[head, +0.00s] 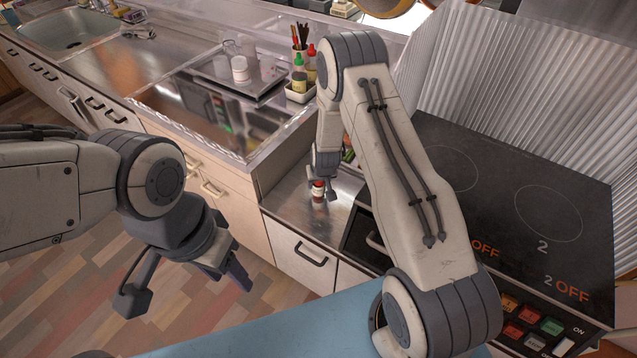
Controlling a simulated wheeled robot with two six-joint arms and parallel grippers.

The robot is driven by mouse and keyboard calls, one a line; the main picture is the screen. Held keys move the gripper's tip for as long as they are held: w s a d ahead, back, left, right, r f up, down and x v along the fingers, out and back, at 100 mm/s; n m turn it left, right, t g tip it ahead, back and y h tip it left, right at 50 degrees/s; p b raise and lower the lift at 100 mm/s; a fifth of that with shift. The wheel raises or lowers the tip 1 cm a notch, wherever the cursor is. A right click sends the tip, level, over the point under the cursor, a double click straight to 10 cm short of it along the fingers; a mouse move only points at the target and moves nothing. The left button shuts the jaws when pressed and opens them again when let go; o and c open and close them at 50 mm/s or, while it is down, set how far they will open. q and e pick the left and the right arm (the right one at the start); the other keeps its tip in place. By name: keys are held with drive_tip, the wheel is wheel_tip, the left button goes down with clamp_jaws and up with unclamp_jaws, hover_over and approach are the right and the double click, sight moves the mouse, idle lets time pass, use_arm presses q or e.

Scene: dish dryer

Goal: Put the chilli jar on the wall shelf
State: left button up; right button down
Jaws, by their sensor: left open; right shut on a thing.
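A small jar with a red top and pale label, likely the chilli jar (318,191), is at my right gripper (323,190), low over the steel counter left of the stove. My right gripper is shut on it; the fingers partly hide it, and I cannot tell whether its base touches the counter. My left gripper (185,285) is open and empty, in front of the cabinets above the wooden floor. I cannot make out the wall shelf in this view.
A black stove (490,190) stands at the right beside a corrugated metal panel (560,110). A caddy of sauce bottles (300,92) and a metal tray (215,72) with a white jar (240,70) stand further back. A sink (65,30) is at the far left.

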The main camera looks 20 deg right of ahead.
drive_tip(key=shift+f, duration=0.15)
drive_tip(key=shift+c, duration=1.6)
unclamp_jaws()
